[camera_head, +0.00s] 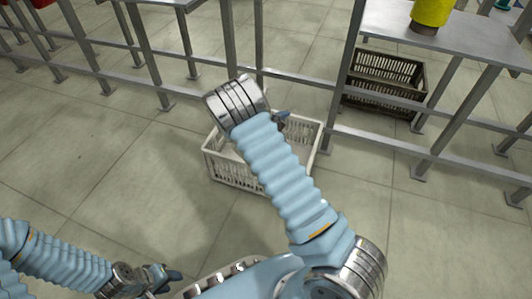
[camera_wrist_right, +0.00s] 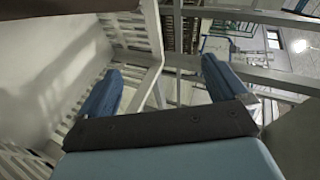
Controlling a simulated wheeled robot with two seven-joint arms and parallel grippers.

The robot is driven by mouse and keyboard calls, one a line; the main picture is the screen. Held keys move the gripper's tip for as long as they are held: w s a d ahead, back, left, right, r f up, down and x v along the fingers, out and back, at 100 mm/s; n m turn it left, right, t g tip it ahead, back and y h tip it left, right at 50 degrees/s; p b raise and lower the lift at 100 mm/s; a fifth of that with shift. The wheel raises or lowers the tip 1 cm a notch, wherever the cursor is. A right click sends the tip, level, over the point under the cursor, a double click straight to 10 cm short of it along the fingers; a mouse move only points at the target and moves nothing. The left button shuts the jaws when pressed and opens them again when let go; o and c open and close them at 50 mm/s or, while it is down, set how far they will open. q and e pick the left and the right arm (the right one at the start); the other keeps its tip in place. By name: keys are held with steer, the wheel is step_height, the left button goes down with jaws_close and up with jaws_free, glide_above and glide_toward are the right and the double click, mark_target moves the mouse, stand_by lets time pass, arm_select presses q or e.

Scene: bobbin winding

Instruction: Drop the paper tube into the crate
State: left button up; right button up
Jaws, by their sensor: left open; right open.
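The white slatted crate (camera_head: 236,174) stands on the floor in the middle of the head view. My right arm reaches over it and hides part of its inside. My right gripper (camera_head: 283,117) is at the crate's far side in that view. In the right wrist view the right gripper (camera_wrist_right: 161,78) has its two blue fingers spread with nothing between them, and white crate walls (camera_wrist_right: 128,35) show close around it. My left gripper (camera_head: 170,281) is open and empty at the bottom left, apart from the crate. I cannot make out a paper tube in either view.
A dark crate (camera_head: 385,70) sits under the grey metal table (camera_head: 465,35) at the right. A yellow bobbin (camera_head: 432,12) with a brown lower end stands on that table. Metal frame legs and rails run behind the white crate. The tiled floor (camera_head: 90,180) at left is clear.

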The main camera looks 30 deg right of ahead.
steer(key=p+v, duration=0.2)
steer(key=v, duration=1.1)
steer(key=shift+a, duration=0.4)
steer(key=shift+s, duration=0.15)
